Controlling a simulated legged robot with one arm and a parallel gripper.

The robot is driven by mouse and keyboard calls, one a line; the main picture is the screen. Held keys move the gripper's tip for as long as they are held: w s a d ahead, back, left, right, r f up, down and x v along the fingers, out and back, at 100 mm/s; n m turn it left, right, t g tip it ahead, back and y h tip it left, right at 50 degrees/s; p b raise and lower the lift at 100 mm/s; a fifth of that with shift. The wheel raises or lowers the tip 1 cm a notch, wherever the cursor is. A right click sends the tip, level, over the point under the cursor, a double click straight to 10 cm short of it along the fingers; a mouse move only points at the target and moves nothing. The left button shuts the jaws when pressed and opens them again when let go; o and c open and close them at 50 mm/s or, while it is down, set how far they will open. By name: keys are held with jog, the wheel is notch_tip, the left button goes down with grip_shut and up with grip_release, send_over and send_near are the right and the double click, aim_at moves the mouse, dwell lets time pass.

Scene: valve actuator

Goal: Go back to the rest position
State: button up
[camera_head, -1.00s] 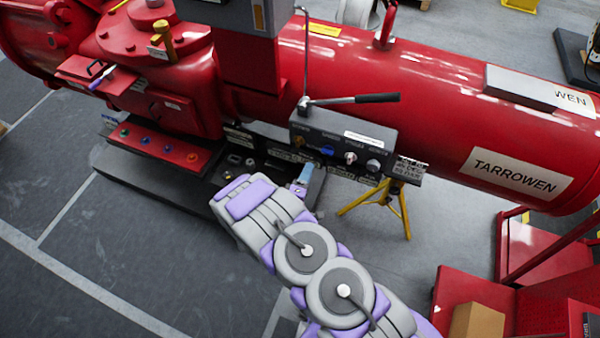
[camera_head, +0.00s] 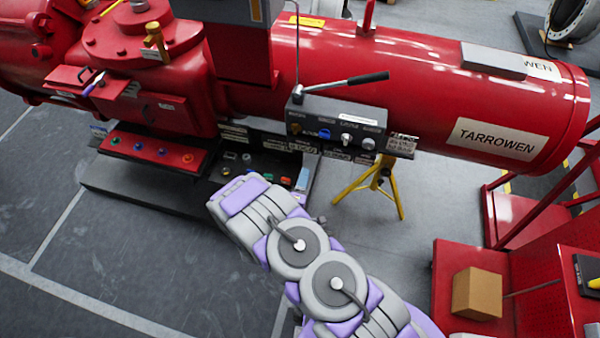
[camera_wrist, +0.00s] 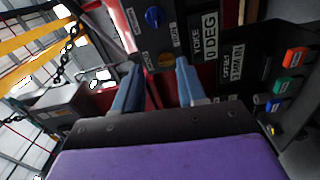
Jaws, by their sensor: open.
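My gripper (camera_wrist: 155,90) shows in the wrist view with its two blue-grey fingers apart and nothing between them. In the head view my purple and grey arm reaches up from the bottom toward the red valve actuator (camera_head: 400,85). The arm's end lies in front of the lower dark panel (camera_head: 270,165). One blue fingertip (camera_head: 302,180) shows there; the rest of the gripper is hidden behind the arm.
A grey control box (camera_head: 335,123) with knobs and a black-handled lever (camera_head: 345,82) is on the actuator's front. A yellow stand (camera_head: 375,185) supports it. A red cart (camera_head: 480,260) with a cardboard box (camera_head: 477,293) is at lower right. The floor at left is clear.

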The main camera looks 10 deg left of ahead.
jog(key=w+r+m+g+b, duration=0.2)
jog(key=w+m+g, duration=0.3)
jog(key=m+g, duration=0.25)
jog(key=s+d+r+m+g+y+b, duration=0.25)
jog(key=s+r+g, duration=0.2)
jog(key=r, duration=0.45)
jog(key=s+d+r+m+g+b, duration=0.1)
jog(key=s+d+r, duration=0.3)
jog(key=s, duration=0.7)
jog(key=s+d+r+m+g+b, duration=0.1)
jog(key=s+d+r+m+g, duration=0.2)
jog(key=s+d, duration=0.6)
jog(key=s+d+r+m+g+b, duration=0.2)
jog(key=s+d+r, duration=0.4)
jog(key=s, duration=0.9)
jog(key=shift+d+g+h, duration=0.35)
jog(key=shift+d+g, duration=0.15)
jog(key=shift+g, duration=0.4)
jog(key=shift+s+a, duration=0.1)
